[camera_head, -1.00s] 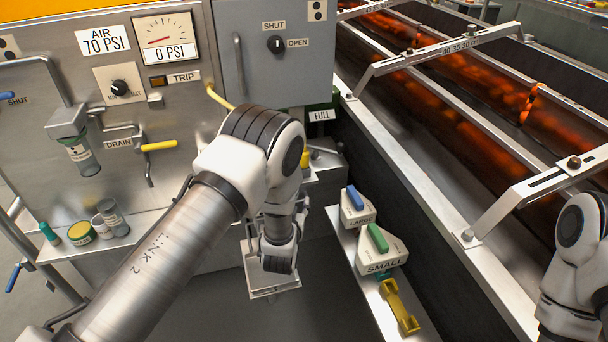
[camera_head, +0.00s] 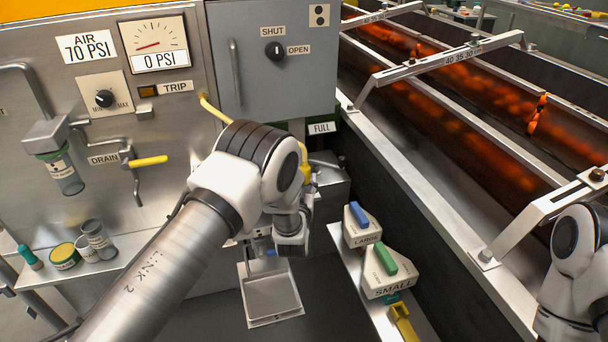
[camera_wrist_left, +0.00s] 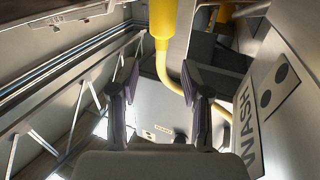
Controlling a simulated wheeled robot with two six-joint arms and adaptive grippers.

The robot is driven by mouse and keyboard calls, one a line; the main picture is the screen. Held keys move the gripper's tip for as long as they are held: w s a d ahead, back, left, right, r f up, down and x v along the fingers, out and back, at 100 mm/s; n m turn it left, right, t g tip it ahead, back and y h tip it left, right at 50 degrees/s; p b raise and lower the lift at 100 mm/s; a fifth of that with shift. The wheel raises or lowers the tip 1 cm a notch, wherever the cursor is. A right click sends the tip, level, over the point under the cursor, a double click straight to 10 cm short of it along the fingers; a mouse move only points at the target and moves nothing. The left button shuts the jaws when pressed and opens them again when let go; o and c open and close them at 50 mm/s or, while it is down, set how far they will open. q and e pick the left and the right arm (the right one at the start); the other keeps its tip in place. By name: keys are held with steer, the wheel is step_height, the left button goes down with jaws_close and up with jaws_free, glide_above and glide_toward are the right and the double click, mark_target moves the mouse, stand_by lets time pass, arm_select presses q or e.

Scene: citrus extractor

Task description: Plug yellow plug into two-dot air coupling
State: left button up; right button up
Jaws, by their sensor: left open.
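My left gripper (camera_wrist_left: 160,70) is open in the left wrist view, one finger on each side. A yellow cylindrical plug (camera_wrist_left: 163,20) shows at the top of that view, with a yellow hose (camera_wrist_left: 164,68) running down from it between the fingers and bending right. I cannot tell whether a finger touches it. A two-dot plate marked WASH (camera_wrist_left: 267,95) is on the right. In the head view, my left arm hides its fingers; part of the yellow hose (camera_head: 214,110) and a yellow piece (camera_head: 305,168) show around the wrist. I cannot make out the two-dot coupling's socket.
SMALL (camera_head: 388,278) and LARGE (camera_head: 360,228) blocks sit on a ledge right of my wrist. A square tray (camera_head: 247,300) lies below. The conveyor rail (camera_head: 420,200) runs along the right.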

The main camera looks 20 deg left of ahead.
mark_target(305, 163)
arm_select(q)
steer(key=b+x, duration=0.1)
steer(key=x, duration=0.7)
steer(key=shift+w+a+f, duration=0.15)
steer(key=shift+w, duration=0.15)
steer(key=shift+c, duration=0.4)
steer(key=shift+s, duration=0.1)
jaws_close()
